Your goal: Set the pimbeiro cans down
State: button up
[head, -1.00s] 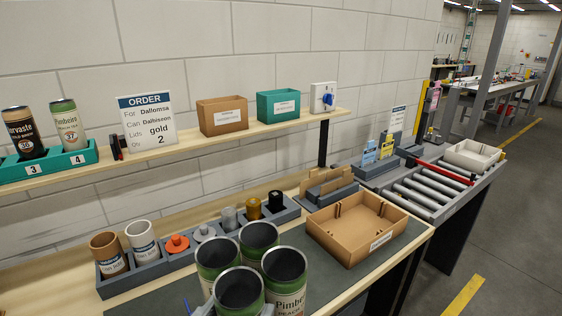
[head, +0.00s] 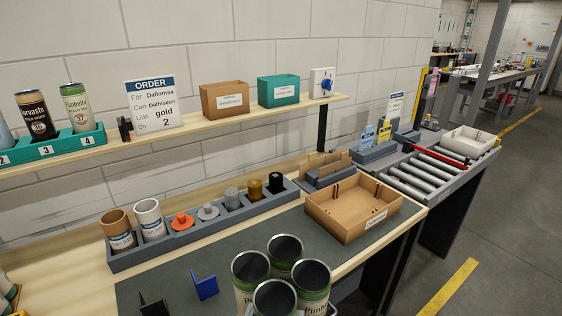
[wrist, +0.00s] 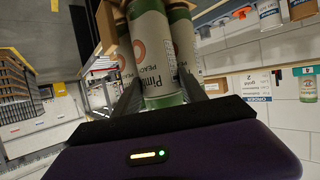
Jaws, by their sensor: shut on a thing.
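A cluster of several open-topped green-and-cream Pimbeiro cans (head: 314,285) stands upright at the bottom of the head view, in front of the cardboard box and over the bench's front edge. I cannot tell whether their bases touch anything. In the wrist view, the label of one Pimbeiro can (wrist: 150,45) fills the middle, with others beside it. My gripper (wrist: 160,92) is shut on this can, one finger at each side. In the head view, the fingers are mostly hidden by the cans and the frame edge.
A dark mat (head: 230,262) covers the bench, with a blue bracket (head: 204,284) and a black bracket (head: 151,305) on it. An open cardboard box (head: 350,228) stands at the right. A grey holder (head: 128,262) runs along the back. The mat's middle is clear.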

jog(key=w+d+f, duration=0.1)
jog(key=d+f, duration=0.6)
jog(key=f, duration=0.4)
jog(key=w+d+f+n+y, duration=0.1)
jog(key=d+f, duration=0.6)
jog(key=f, duration=0.4)
jog(key=w+d+f+y, duration=0.1)
jog(key=w+d+f, duration=0.1)
jog(key=d+f, duration=0.5)
notch_tip(320, 180, down, 4)
jog(key=shift+f+n, duration=0.1)
jog(key=shift+n, duration=0.3)
jog(key=shift+d, duration=0.15)
